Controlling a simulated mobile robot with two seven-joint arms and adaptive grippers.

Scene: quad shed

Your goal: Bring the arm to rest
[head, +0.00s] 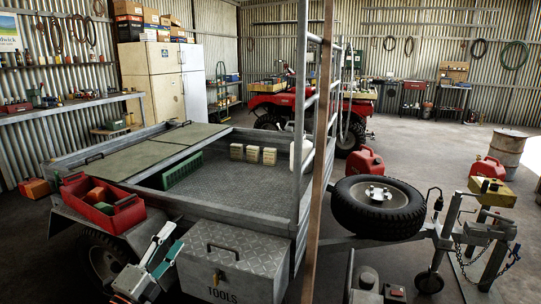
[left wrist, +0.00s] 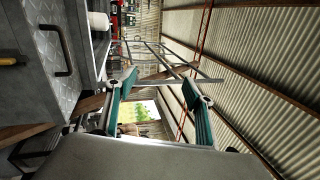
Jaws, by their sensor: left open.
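My left gripper (head: 166,246) is in the lower left of the head view, in front of the trailer's near side and just left of the grey tool box (head: 236,262). Its two fingers with green pads stand apart, with nothing between them. In the left wrist view the open fingers (left wrist: 158,95) point away toward the metal frame and the shed wall. The tool box lid with its dark handle shows at the left of that view (left wrist: 62,60).
The trailer (head: 225,205) carries a red tray (head: 103,218) at its left corner, a green crate (head: 183,170) and pale blocks (head: 253,154). An upright post (head: 321,150) rises near the tool box. A spare wheel (head: 378,207) and hitch are at right.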

